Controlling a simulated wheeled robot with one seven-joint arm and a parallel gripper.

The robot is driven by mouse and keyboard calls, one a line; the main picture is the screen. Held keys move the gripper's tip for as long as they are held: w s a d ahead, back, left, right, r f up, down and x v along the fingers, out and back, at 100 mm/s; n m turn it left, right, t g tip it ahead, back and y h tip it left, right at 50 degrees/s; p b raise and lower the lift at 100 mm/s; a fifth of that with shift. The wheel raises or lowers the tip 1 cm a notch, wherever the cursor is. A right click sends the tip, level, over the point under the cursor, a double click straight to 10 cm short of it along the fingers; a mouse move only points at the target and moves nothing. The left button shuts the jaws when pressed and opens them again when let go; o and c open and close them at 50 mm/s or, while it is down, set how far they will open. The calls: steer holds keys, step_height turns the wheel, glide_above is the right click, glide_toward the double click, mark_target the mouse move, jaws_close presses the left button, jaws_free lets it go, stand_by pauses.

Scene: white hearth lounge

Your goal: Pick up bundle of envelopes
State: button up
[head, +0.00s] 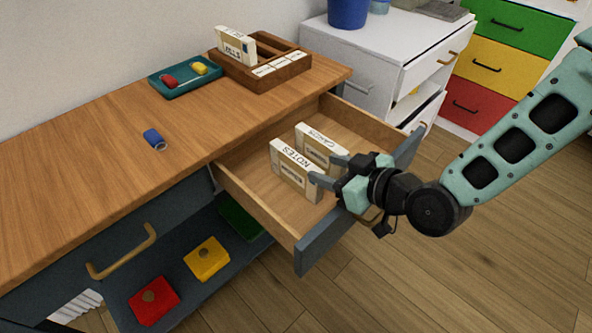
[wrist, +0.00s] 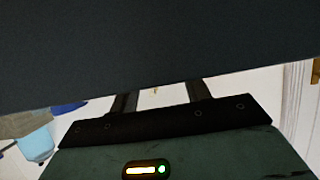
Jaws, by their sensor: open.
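Two upright, white, labelled bundles stand in the open drawer (head: 262,185): a nearer one marked NOTES (head: 296,172) and one behind it with a label hard to read (head: 321,147). A similar white bundle (head: 236,46) stands in the wooden organizer on the counter. I cannot tell which is the bundle of envelopes. My gripper (head: 322,167) is open over the drawer, its fingers pointing left at the right ends of the drawer bundles. Contact is unclear. In the wrist view, my fingers (wrist: 160,98) show below a large dark surface that hides what lies ahead.
The drawer front (head: 325,242) is close below my gripper. On the counter are a wooden organizer (head: 284,73), a teal tray (head: 172,88) with red and yellow items, and a blue cylinder (head: 153,138). A white cabinet (head: 350,50) stands behind. Floor at lower right is clear.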

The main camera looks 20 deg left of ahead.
mark_target(308, 165)
steer(key=x, duration=0.3)
steer(key=shift+s+a+f, duration=0.25)
steer(key=shift+a, duration=0.2)
steer(key=shift+w+a+f, duration=0.2)
steer(key=shift+w+a, duration=0.05)
steer(key=shift+a, duration=0.2)
jaws_close()
